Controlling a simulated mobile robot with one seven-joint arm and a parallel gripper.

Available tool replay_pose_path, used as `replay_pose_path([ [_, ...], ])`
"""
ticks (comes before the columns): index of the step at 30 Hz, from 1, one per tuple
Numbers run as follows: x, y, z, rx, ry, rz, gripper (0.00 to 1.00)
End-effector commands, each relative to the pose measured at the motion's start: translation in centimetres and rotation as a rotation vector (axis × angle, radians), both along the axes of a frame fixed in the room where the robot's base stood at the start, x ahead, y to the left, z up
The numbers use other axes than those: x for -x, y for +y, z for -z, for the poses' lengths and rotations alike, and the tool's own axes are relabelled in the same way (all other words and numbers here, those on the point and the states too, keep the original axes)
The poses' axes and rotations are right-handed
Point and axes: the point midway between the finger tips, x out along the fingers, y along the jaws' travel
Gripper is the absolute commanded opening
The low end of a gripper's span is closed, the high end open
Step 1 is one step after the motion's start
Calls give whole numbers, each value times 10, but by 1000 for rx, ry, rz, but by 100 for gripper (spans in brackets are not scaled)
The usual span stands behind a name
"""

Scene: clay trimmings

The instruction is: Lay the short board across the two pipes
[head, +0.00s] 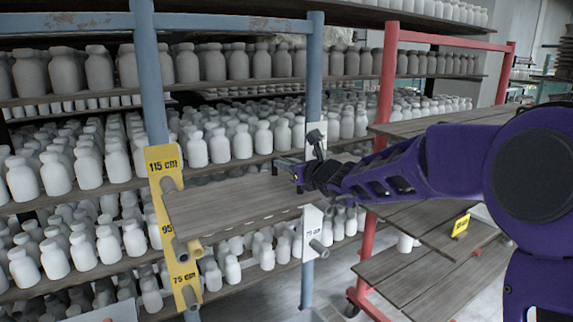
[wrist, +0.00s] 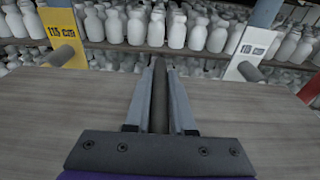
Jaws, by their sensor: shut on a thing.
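The short board (head: 235,205) is a grey-brown wooden plank held in front of the rack; its surface fills the lower wrist view (wrist: 70,110). My gripper (head: 297,176) is over the board's right part in the head view. In the wrist view, its fingers (wrist: 160,68) are closed on a dark narrow bar above the board. The left upper pipe (head: 168,183) sticks out of the yellow plate at 115 cm, and shows beyond the board (wrist: 60,56). The right upper pipe (head: 316,143) is on the white plate, also beyond the board (wrist: 250,71). Contact between board and pipes cannot be told.
Lower pipes protrude at 95 cm (head: 180,249), 75 cm (head: 187,295) and on the right post (head: 319,247). Blue posts (head: 150,80) and shelves crowded with pale bottles stand behind. A red-framed rack (head: 388,80) with wooden shelves (head: 430,225) is at the right.

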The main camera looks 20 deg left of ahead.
Motion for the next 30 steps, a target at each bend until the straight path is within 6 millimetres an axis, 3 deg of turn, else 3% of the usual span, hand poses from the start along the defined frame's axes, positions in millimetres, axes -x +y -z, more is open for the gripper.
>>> replay_pose_path([
  [1,0,0,0,-3,-5,-1,0],
  [2,0,0,2,1,-1,0,26],
  [6,0,0,1,0,0,0,51],
  [18,1,-1,-2,0,0,1,52],
  [30,48,-58,-12,3,-2,4,52],
])
